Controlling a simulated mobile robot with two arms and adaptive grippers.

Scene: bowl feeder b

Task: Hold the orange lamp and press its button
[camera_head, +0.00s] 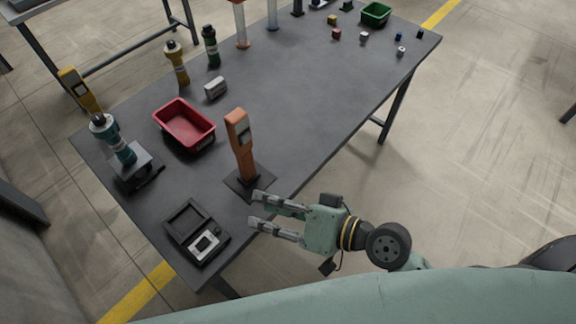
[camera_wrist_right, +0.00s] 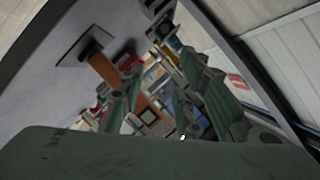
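The orange lamp (camera_head: 241,143) stands upright on a dark square base near the table's front edge in the head view. It has a dark recessed panel near its top; I cannot make out a button. It also shows in the right wrist view (camera_wrist_right: 104,66) at the upper left. My right gripper (camera_head: 255,209) is open and empty, fingers pointing left, just in front of the lamp's base and apart from it. Its fingers also show in the right wrist view (camera_wrist_right: 160,105). My left gripper is not in view.
The dark table (camera_head: 290,98) holds a black device with a screen (camera_head: 196,231), a red bin (camera_head: 184,124), a teal tool on a stand (camera_head: 118,143), yellow and dark green tools, small blocks and a green bin (camera_head: 376,14). The table's middle is clear.

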